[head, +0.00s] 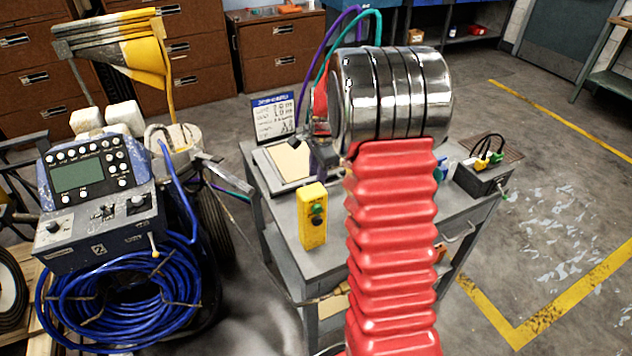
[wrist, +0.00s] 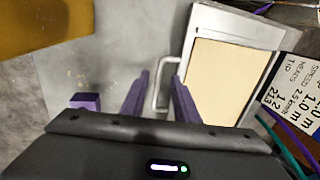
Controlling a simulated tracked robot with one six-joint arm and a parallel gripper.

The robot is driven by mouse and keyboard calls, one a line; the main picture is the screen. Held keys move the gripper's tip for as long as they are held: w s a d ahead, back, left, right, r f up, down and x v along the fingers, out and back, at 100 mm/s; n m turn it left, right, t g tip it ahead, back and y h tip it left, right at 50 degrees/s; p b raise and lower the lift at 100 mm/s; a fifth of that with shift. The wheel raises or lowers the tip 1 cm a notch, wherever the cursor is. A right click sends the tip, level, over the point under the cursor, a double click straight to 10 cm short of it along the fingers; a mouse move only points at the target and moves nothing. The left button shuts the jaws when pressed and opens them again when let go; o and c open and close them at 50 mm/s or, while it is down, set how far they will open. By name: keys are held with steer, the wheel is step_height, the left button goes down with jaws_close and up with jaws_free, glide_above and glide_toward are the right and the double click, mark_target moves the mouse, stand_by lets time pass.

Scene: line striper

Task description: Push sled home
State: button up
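What looks like the sled is a pale metal frame with a tan panel (wrist: 228,82) and a U-shaped handle (wrist: 152,101) on its near side. In the head view the same tan panel (head: 289,162) lies on the grey cart top, partly hidden by my arm. In the wrist view my gripper (wrist: 159,78) is open, its two purple fingers apart. The handle shows between them in the picture; I cannot tell whether either finger touches it. In the head view my red bellows arm and metal drum cover much of the gripper area.
A yellow button box (head: 313,216) stands on the cart (head: 286,214) in front of the panel. A printed sign (head: 274,115) stands behind it. A black box with cables (head: 485,178) is at the cart's right. A blue-hosed machine (head: 100,215) stands left.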

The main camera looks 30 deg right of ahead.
step_height(320, 180, up, 9)
steer(key=s, duration=0.1)
steer(key=shift+s, duration=0.4)
steer(key=shift+a, duration=0.15)
steer(key=s+a+r+n+t, duration=0.2)
steer(key=s+a+r+n, duration=0.7)
steer(key=s+a, duration=0.4)
steer(key=s+a+n+t, duration=0.1)
steer(key=s+a+n, duration=0.9)
steer(key=s, duration=0.3)
steer(key=shift+s+f, duration=0.3)
steer(key=shift+f, duration=0.1)
